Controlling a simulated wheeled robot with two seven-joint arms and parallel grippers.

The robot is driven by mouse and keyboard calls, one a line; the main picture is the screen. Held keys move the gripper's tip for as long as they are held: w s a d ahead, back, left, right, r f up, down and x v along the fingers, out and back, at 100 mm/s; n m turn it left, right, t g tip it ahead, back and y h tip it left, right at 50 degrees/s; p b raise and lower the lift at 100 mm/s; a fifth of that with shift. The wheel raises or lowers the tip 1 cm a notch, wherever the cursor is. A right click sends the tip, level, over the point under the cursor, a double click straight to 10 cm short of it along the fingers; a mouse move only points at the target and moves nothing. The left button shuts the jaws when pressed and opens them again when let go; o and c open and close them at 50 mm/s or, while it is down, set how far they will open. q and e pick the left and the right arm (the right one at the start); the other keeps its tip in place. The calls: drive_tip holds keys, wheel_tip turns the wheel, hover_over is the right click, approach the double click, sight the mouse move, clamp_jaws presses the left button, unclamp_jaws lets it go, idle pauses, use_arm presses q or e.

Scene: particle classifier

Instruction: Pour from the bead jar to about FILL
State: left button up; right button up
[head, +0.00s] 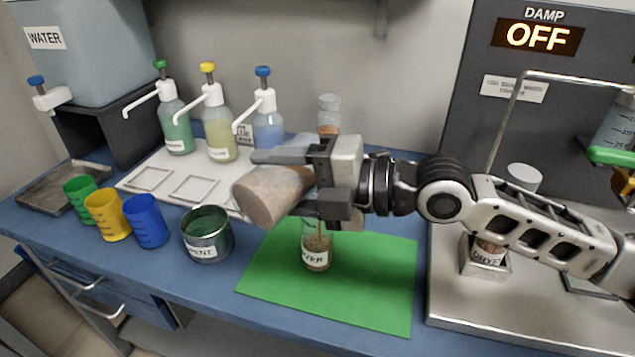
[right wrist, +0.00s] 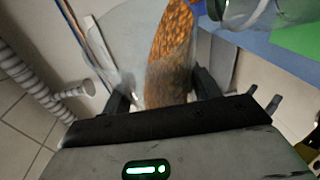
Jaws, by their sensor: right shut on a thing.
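My right gripper (head: 290,170) is shut on a clear jar of brown-orange beads, the bead jar (head: 268,195). It is held tipped well over, its far end low and to the left, above the blue bench. In the right wrist view the jar (right wrist: 172,45) lies between the fingers with beads along one side. A labelled glass jar (head: 317,248) with brownish contents stands upright on the green mat, partly hidden behind my gripper. A grey metal can (head: 207,247) stands left of the mat, below and left of the held jar. I cannot make out a FILL mark. My left gripper is not in view.
Green (head: 80,200), yellow (head: 107,215) and blue (head: 147,221) cups stand at left. Several pump bottles (head: 220,130) stand on a white tray behind. Another jar (head: 329,115) is behind my gripper. The front right of the green mat (head: 375,290) is clear.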

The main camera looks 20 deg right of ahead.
use_arm(q)
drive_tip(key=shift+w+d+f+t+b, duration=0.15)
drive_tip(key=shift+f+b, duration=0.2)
drive_tip(key=shift+b, duration=0.7)
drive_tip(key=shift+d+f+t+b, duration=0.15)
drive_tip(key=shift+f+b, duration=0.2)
drive_tip(key=shift+b, duration=0.65)
use_arm(e)
drive_tip(key=shift+w+d+r+m+y, duration=0.2)
drive_tip(key=shift+d+r+m+y, duration=0.1)
drive_tip(key=shift+r+m, duration=0.35)
drive_tip(key=shift+w+d+r+m+y, duration=0.15)
drive_tip(key=shift+r+m+y, duration=0.2)
drive_tip(key=shift+m, duration=0.4)
idle(3.3)
